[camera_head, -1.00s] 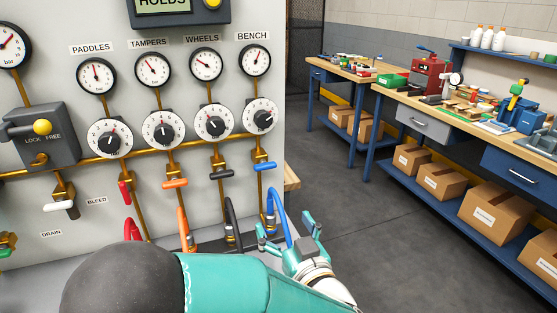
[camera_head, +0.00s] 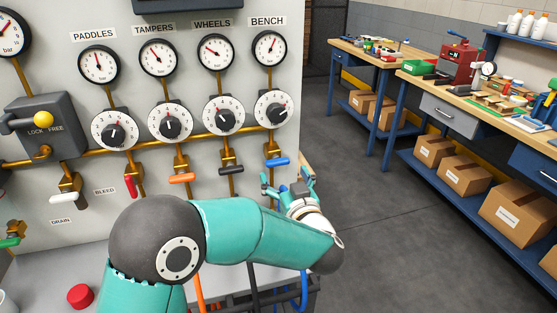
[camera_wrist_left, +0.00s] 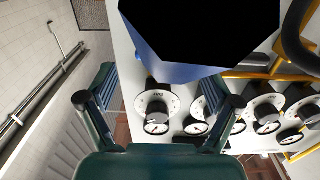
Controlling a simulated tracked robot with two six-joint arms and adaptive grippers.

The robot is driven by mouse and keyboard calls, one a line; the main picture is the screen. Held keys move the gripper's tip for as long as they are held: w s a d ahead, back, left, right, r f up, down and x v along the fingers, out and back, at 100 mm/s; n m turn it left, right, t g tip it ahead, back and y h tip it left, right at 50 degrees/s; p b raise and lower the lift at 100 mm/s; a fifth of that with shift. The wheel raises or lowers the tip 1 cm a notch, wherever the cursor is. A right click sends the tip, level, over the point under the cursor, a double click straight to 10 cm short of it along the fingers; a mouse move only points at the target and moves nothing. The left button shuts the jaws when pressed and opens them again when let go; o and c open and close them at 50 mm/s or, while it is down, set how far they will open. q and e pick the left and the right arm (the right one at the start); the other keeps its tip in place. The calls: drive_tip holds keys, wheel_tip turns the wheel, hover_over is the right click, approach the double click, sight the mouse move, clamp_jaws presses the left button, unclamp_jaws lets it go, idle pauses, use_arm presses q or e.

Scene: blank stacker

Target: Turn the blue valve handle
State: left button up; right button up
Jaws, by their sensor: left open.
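The blue valve handle (camera_head: 278,162) is a short bar on the rightmost brass pipe, under the BENCH gauge and dial. It lies roughly level in the head view. My left gripper (camera_head: 285,178) is open, just below and in front of this handle, with its fingers spread to either side. I cannot tell whether it touches. In the left wrist view my left gripper's open fingers (camera_wrist_left: 158,82) show with nothing clamped between them. A big dark shape with a blue face (camera_wrist_left: 185,72) fills the top there, probably the handle very close. My right gripper is out of view.
An orange handle (camera_head: 181,178) and a black handle (camera_head: 231,170) sit left of the blue one. Dials (camera_head: 273,110) line the panel above. A red cap (camera_head: 80,296) lies at lower left. Workbenches (camera_head: 460,97) stand right, beyond open floor.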

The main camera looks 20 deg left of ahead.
sight(279, 166)
use_arm(q)
drive_tip(key=x, duration=0.5)
drive_tip(key=shift+w+a+p, duration=0.2)
drive_tip(key=shift+w+p, duration=0.1)
drive_tip(key=shift+p, duration=0.1)
drive_tip(key=shift+c, duration=0.3)
drive_tip(key=c, duration=1.1)
drive_tip(key=n+b, duration=0.1)
drive_tip(key=b, duration=0.1)
drive_tip(key=shift+f+n+b, duration=0.2)
drive_tip(key=shift+n+b, duration=0.15)
drive_tip(key=shift+n, duration=0.05)
drive_tip(key=n+b, duration=1.1)
drive_tip(key=b, duration=0.1)
drive_tip(key=shift+n, duration=0.3)
drive_tip(key=shift+n+b, duration=1.8)
drive_tip(key=shift+n, duration=0.5)
